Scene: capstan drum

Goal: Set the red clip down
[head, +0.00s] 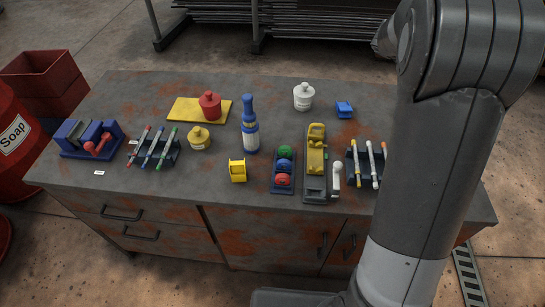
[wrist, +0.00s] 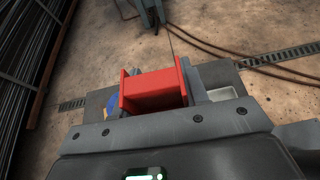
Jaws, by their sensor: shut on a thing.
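The red clip (wrist: 155,90) shows in the wrist view, a block-like piece with raised ends. My gripper (wrist: 155,98) is shut on it, with one finger on each side. The head view shows neither the red clip nor my gripper, only my arm along the right side. A similar yellow clip (head: 237,171) stands near the front middle of the workbench (head: 130,190). A similar blue clip (head: 344,109) stands at its back right.
A blue bottle (head: 250,135), red jar (head: 210,105), yellow jar (head: 199,137) and white jar (head: 303,97) stand on the bench. A ball tray (head: 283,172), a yellow-grey fixture (head: 316,165) and marker racks (head: 153,150) sit nearer the front. Bare top shows between bottle and blue clip.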

